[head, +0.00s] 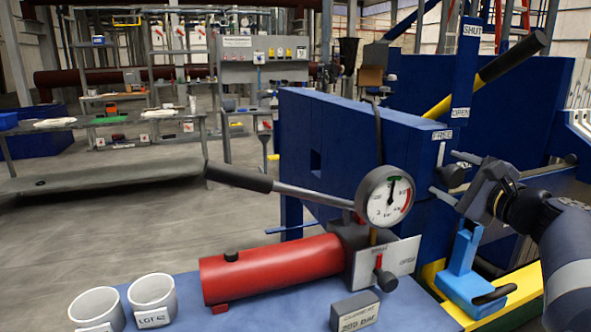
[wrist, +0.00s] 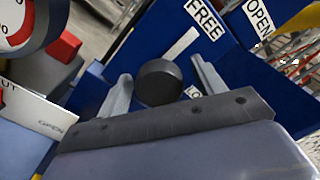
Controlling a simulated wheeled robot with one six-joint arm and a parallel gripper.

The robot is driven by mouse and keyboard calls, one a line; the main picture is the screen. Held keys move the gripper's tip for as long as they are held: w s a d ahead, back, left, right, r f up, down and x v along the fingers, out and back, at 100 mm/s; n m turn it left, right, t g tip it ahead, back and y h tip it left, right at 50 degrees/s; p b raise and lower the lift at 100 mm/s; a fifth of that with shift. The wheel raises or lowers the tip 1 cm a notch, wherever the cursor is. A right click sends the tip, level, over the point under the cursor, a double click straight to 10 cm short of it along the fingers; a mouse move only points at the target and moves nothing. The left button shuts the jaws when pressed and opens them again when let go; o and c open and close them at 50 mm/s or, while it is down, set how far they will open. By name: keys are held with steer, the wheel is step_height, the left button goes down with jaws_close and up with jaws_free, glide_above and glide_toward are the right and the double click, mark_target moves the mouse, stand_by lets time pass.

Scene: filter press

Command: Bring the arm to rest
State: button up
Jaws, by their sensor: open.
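My arm (head: 570,250) reaches in from the right side of the head view. My gripper (head: 449,175) is open in front of the blue press frame (head: 335,135). In the wrist view its two pale fingers stand apart, with a dark round knob (wrist: 158,82) seen between them. The fingers do not close on the knob; I cannot tell how far it lies beyond the fingertips. The knob also shows in the head view (head: 453,178). A FREE label (wrist: 205,18) is just above it on the blue plate.
A red cylinder pump (head: 270,270) with a long handle and a dial gauge (head: 385,197) stands left of the gripper. Two white cups (head: 152,297) and a pressure sign (head: 355,311) are at the front. A yellow-black lever (head: 490,72) rises behind.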

steer(key=m+p, duration=0.4)
steer(key=p, duration=0.1)
steer(key=shift+r, duration=0.2)
steer(key=m+p, duration=0.4)
steer(key=p, duration=0.1)
steer(key=m+p, duration=0.4)
steer(key=p, duration=0.1)
steer(key=shift+f+m+p, duration=0.2)
steer(key=shift+m+p, duration=0.5)
steer(key=shift+a+f, duration=0.1)
